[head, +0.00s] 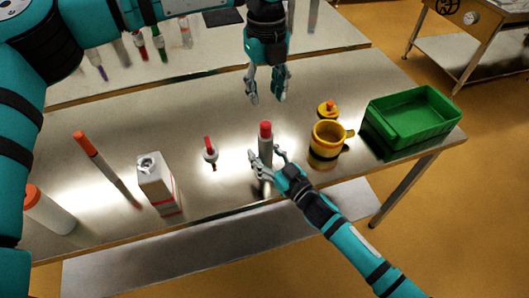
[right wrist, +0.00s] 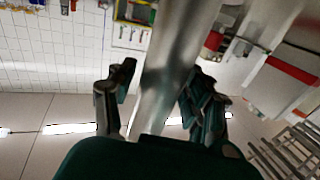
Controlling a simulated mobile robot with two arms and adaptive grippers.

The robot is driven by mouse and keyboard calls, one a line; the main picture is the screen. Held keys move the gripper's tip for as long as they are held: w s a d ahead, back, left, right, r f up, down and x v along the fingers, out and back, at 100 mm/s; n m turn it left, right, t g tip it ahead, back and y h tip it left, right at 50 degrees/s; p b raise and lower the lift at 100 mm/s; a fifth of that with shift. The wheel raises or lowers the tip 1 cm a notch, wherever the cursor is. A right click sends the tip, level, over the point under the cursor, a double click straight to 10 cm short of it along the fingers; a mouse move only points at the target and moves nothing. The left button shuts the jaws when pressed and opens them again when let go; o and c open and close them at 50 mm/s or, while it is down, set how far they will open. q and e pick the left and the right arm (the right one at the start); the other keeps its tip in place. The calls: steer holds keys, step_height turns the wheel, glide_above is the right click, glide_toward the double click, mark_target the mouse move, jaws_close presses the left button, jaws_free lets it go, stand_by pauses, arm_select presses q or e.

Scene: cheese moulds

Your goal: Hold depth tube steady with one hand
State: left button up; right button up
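A grey tube with a red cap (head: 265,143), which I take to be the depth tube, stands upright near the front edge of the steel table. My right gripper (head: 267,158) is around it, one finger on each side. In the right wrist view the grey tube (right wrist: 168,70) runs between the fingers, with a gap showing at the left finger, so the right gripper (right wrist: 160,85) looks open. The tube's lower part is partly hidden by the gripper. My left gripper (head: 267,92) is open and empty, pointing down above the table, behind the tube.
A yellow mug (head: 327,147), a small yellow item with a red knob (head: 328,110) and a green bin (head: 412,112) stand right. Left are a red item with a white ring (head: 210,152), a carton (head: 160,187), an orange-tipped stick (head: 105,168) and a white cylinder (head: 48,212).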

jaws_close()
stand_by(1.0)
